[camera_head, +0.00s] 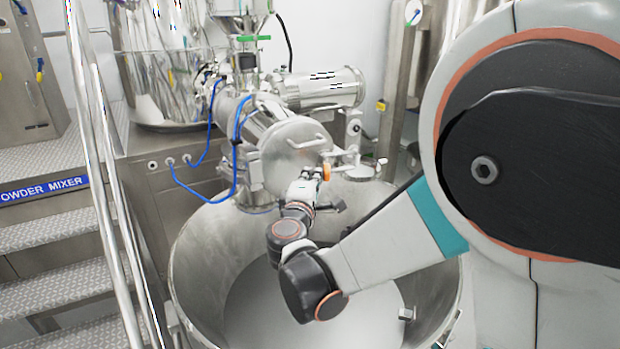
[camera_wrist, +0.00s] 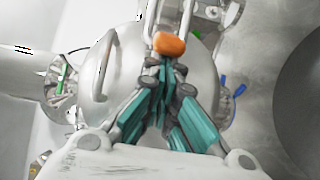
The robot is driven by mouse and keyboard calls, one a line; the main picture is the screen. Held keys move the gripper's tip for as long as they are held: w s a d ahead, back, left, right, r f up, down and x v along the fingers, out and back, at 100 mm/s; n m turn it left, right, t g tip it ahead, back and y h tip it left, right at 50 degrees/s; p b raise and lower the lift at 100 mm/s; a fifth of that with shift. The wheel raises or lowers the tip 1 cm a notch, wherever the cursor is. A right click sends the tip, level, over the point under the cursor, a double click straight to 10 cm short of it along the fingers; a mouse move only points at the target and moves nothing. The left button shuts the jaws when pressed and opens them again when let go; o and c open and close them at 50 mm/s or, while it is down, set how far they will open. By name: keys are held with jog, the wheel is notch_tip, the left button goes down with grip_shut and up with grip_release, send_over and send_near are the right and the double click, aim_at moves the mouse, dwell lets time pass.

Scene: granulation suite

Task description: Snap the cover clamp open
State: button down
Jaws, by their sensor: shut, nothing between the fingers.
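The round steel cover (camera_head: 290,158) closes the end of the horizontal mill housing and carries a bar handle. In the wrist view the cover (camera_wrist: 203,75) fills the middle, with its handle at the left. The cover clamp (camera_head: 327,172) shows as an orange tip at the cover's lower right edge. In the wrist view the clamp's orange tip (camera_wrist: 170,46) lies just beyond my fingertips, with metal clamp parts behind it. My gripper (camera_wrist: 163,68) is shut and empty, its teal fingers together close to the orange tip. Whether they touch it I cannot tell. My gripper (camera_head: 314,176) is small in the head view.
A large open steel bowl (camera_head: 190,262) lies below my forearm. Blue hoses (camera_head: 190,188) loop left of the cover. A steel frame with small levers (camera_head: 365,165) stands right of it. Stairs and a handrail (camera_head: 108,200) are at the left.

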aim_at(328, 178)
jog(key=shift+s+d+f+n+y+b, duration=0.1)
jog(key=shift+s+d+n+y+b, duration=0.25)
jog(key=shift+d, duration=0.3)
jog(key=shift+s+d+r+n+y+b, duration=0.1)
jog(key=shift+d+y+b, duration=0.3)
jog(key=shift+d, duration=0.25)
jog(key=shift+s+d+f+n+y+b, duration=0.15)
jog(key=shift+d+n+y+b, duration=0.2)
jog(key=shift+d, duration=0.3)
jog(key=shift+w+d+n+t+y+b, duration=0.15)
jog(key=shift+d+n+y+b, duration=0.15)
jog(key=shift+d+y+b, duration=0.45)
jog(key=shift+w+d+n+t+y+b, duration=0.2)
jog(key=shift+d+n+y, duration=0.15)
jog(key=shift+d, duration=0.8)
